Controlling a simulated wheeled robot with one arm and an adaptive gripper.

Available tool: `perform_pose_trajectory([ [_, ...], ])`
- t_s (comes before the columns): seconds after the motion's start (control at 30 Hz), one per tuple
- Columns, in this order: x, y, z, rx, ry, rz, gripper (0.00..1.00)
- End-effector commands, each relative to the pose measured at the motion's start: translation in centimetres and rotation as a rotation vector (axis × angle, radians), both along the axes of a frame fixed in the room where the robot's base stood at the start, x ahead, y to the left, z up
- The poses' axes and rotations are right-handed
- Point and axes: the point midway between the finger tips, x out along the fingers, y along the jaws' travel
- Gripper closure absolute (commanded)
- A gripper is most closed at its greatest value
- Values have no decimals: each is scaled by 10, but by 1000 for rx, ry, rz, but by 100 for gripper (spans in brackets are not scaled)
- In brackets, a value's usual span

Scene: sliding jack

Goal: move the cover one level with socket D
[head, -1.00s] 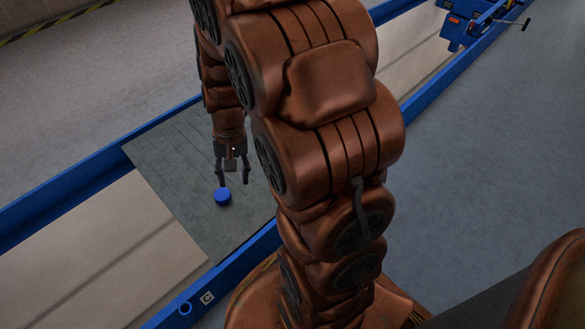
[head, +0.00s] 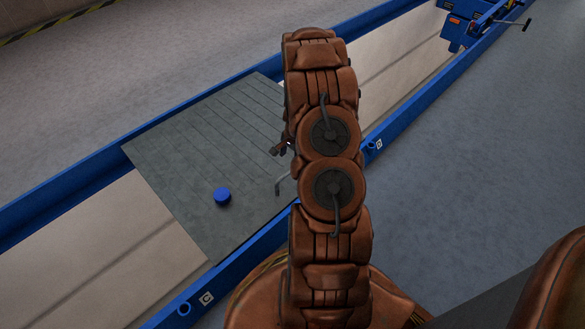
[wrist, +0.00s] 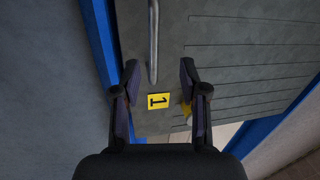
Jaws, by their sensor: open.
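Cover one is the grey grooved plate (head: 215,115) lying across the pit between the blue rails; its right part is hidden behind my arm. In the wrist view the cover (wrist: 230,60) shows a yellow label "1" (wrist: 158,101) and a grey bar handle (wrist: 153,40). My gripper (wrist: 159,78) is open above the cover, with the handle's near end between its fingertips in the picture; contact cannot be told. In the head view my gripper is mostly hidden by my arm. Socket D's label (head: 379,144) is on the near rail, right of my arm.
A blue round knob (head: 222,197) stands on the cover. Label C (head: 206,298) and a blue ring socket (head: 184,309) are on the near rail at lower left. A blue mechanism with a handle (head: 465,22) is at the upper right. The floor at right is clear.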

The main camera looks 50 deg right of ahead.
Motion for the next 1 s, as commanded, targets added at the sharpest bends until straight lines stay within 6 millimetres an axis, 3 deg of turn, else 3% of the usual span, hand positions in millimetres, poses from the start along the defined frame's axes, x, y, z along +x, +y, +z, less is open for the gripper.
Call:
perform_pose_trajectory([
  [0.1,-4,-18,-16,-11,-7,-54,57],
  [0.23,-6,-25,-25,-15,-9,-79,57],
  [0.47,-4,-26,-41,-14,-9,-82,57],
  [0.8,4,-25,-90,-12,-6,-82,57],
  [1.0,8,-26,-101,-15,-10,-81,57],
])
